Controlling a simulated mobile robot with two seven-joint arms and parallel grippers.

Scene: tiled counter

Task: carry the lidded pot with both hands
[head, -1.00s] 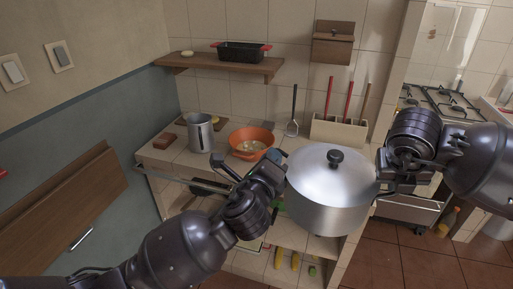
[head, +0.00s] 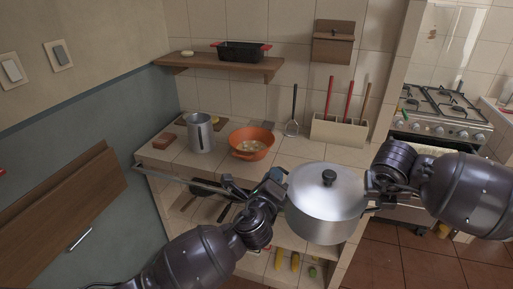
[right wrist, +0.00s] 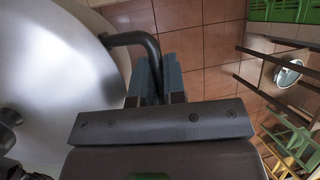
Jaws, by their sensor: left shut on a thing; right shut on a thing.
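The lidded pot (head: 325,207) is silver with a black lid knob, held in the air in front of the tiled counter, with its lid on. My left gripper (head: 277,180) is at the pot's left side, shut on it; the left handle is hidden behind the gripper. My right gripper (head: 372,190) is at the pot's right side. In the right wrist view the pot (right wrist: 55,70) fills the left, and its black handle runs between the fingers of my right gripper (right wrist: 158,75), which is shut on it. The pot looks about level.
The tiled counter (head: 180,160) holds a metal canister (head: 200,133), an orange bowl (head: 251,143) and a utensil holder (head: 340,131). A shelf above bears a black pan (head: 240,51). A gas stove (head: 445,112) stands at the right.

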